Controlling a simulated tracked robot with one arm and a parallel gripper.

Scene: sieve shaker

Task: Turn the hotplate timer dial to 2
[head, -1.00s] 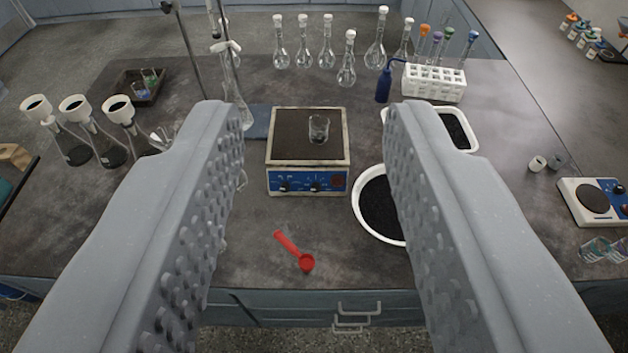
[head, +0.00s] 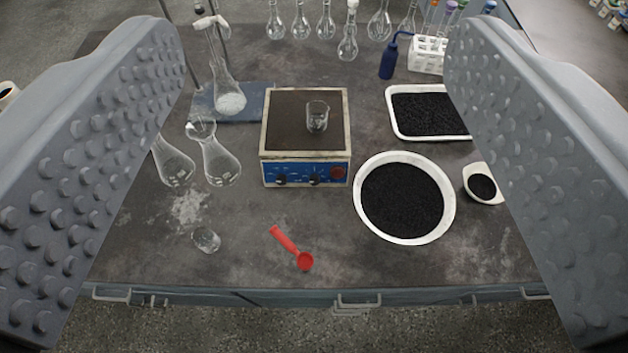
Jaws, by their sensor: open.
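The hotplate (head: 305,137) stands in the middle of the bench, with a dark top and a blue front panel. Two black dials sit on the panel, a left dial (head: 281,180) and a right dial (head: 315,180), with a red switch (head: 338,173) at the right. The scale marks are too small to read, so I cannot tell which dial is the timer or its setting. A small glass beaker (head: 317,117) stands on the hotplate top. My gripper (head: 315,45) is wide open and empty, its jaws at either side of the view, apart from the hotplate.
A red scoop (head: 292,248) lies in front of the hotplate. A round white bowl of black grains (head: 359,203) is close at its right, with a white tray (head: 393,122) behind. Glass flasks (head: 219,163) stand at the left. Bare bench lies directly before the panel.

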